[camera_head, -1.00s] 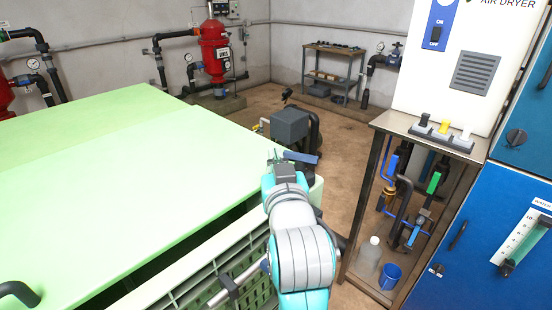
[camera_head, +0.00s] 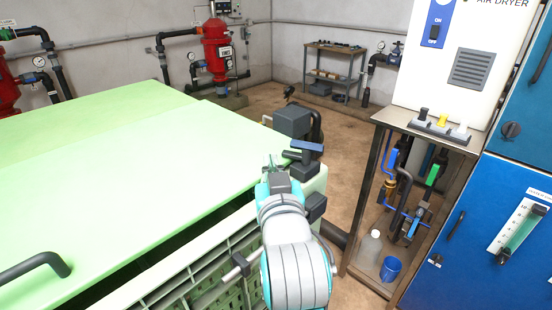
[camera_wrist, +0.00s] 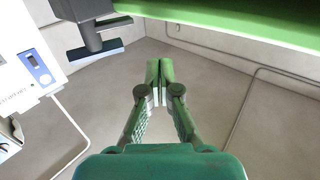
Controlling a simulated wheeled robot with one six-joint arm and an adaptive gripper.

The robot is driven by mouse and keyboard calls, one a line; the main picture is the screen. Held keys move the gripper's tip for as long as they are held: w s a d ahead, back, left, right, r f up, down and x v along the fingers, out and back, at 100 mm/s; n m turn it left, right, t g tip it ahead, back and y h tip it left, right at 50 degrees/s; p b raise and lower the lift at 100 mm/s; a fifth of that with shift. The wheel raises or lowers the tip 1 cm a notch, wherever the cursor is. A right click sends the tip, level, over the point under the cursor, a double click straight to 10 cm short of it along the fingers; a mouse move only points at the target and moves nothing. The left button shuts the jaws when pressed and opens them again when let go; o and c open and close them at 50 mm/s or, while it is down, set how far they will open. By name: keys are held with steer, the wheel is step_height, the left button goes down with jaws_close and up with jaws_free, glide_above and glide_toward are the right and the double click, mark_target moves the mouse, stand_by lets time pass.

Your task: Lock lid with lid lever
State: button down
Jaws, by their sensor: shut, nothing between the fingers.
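The light green lid (camera_head: 120,170) covers a large green bin on the left in the head view. A dark gap shows under its near edge. In the wrist view the lid's green edge (camera_wrist: 240,22) runs across the top right. A dark lever with a blue handle (camera_head: 306,146) stands at the lid's right corner. In the wrist view it hangs at the top left, with its blue handle (camera_wrist: 95,50) apart from my fingers. My gripper (camera_wrist: 159,72) is shut and empty, below the lid edge in that picture. In the head view it (camera_head: 271,163) is left of the lever, partly hidden by my wrist.
A dark handle (camera_head: 35,268) sits on the lid's near left. To the right stand a metal frame table (camera_head: 362,225) with pipes and a blue cup (camera_head: 390,269), a white air dryer (camera_head: 455,60) and blue cabinets (camera_head: 450,225). Open floor (camera_head: 340,135) lies behind the lever.

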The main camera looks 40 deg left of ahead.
steer(key=s+d, duration=0.2)
steer(key=s, duration=0.3)
steer(key=shift+s, duration=0.35)
steer(key=c, duration=1.6)
jaws_free()
steer(key=shift+s, duration=0.25)
steer(key=o, duration=0.4)
steer(key=shift+d, duration=0.1)
steer(key=o, duration=0.4)
steer(key=shift+w+n, duration=0.1)
steer(key=shift+n, duration=0.5)
steer(key=o, duration=0.8)
steer(key=n, duration=0.1)
steer(key=w+n+h, duration=0.1)
steer(key=n, duration=0.1)
steer(key=shift+f+t, duration=0.1)
steer(key=shift+t, duration=0.3)
steer(key=shift+c, duration=0.2)
steer(key=n+t+h, duration=0.4)
steer(key=n+h, duration=0.2)
steer(key=n, duration=2)
glide_toward(306, 146)
steer(key=x, duration=1)
steer(key=shift+w, duration=0.35)
